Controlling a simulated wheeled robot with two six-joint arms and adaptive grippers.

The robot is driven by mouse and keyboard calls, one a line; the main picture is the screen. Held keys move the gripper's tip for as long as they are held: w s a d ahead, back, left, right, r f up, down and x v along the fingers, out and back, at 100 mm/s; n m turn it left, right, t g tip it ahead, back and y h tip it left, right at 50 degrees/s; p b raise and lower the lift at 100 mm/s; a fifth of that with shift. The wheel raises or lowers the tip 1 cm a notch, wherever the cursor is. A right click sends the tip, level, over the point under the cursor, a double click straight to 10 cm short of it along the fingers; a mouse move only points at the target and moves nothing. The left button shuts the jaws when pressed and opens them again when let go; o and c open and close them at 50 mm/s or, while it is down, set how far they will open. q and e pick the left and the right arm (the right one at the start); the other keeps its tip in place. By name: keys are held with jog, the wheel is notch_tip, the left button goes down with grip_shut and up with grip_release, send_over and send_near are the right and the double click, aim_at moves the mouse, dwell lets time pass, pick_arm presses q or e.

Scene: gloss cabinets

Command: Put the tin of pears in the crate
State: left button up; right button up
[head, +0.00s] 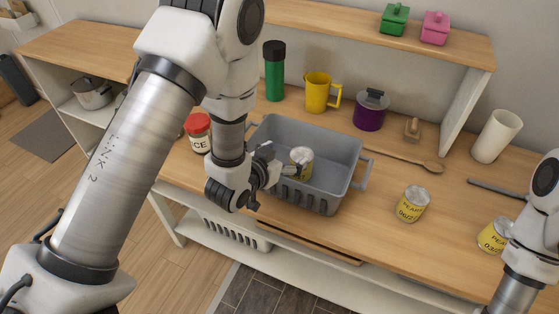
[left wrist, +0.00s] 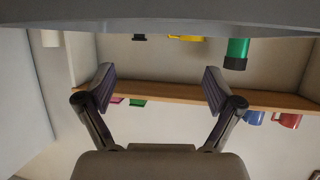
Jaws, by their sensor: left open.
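The grey crate (head: 318,203) stands on the wooden counter. A tin with a pale lid and yellow label (head: 302,156) shows within the crate's outline, near its left end; its label is too small to read. My left gripper (head: 277,178) is open at the crate's front left, beside that tin. In the left wrist view its two fingers (left wrist: 160,90) are spread with no tin between them. A yellow tin that seems to read "PEAR" (head: 412,204) stands on the counter right of the crate. My right gripper is out of frame.
A red-lidded jar (head: 198,132) stands left of the crate. A green bottle (head: 274,72), yellow mug (head: 318,91) and purple pot (head: 371,109) stand behind it. A wooden spoon (head: 405,159) lies right of it. A white cup (head: 496,136) stands at the back right.

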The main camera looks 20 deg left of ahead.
pick_arm(q)
jog(key=s+f+g, duration=0.1)
jog(key=s+f, duration=0.1)
jog(key=s+a+f+g, duration=0.1)
jog(key=s+f, duration=0.2)
jog(key=s+a+f+n+g+y, duration=0.1)
jog(key=s+f+g, duration=0.1)
jog(key=s+f, duration=0.1)
jog(key=shift+a+f, duration=0.15)
jog(key=shift+f, duration=0.1)
jog(key=s+a+f+n+g+y, duration=0.1)
jog(key=s+f+g, duration=0.3)
jog(key=s+f, duration=0.3)
jog(key=s+a+f+g, duration=0.2)
jog(key=s+f+g, duration=0.3)
jog(key=s, duration=0.9)
notch_tip(320, 180, down, 3)
jog(key=shift+s+a+r+n+y, duration=0.15)
jog(key=shift+s+a+n+y, duration=0.1)
jog(key=shift+n+y, duration=0.15)
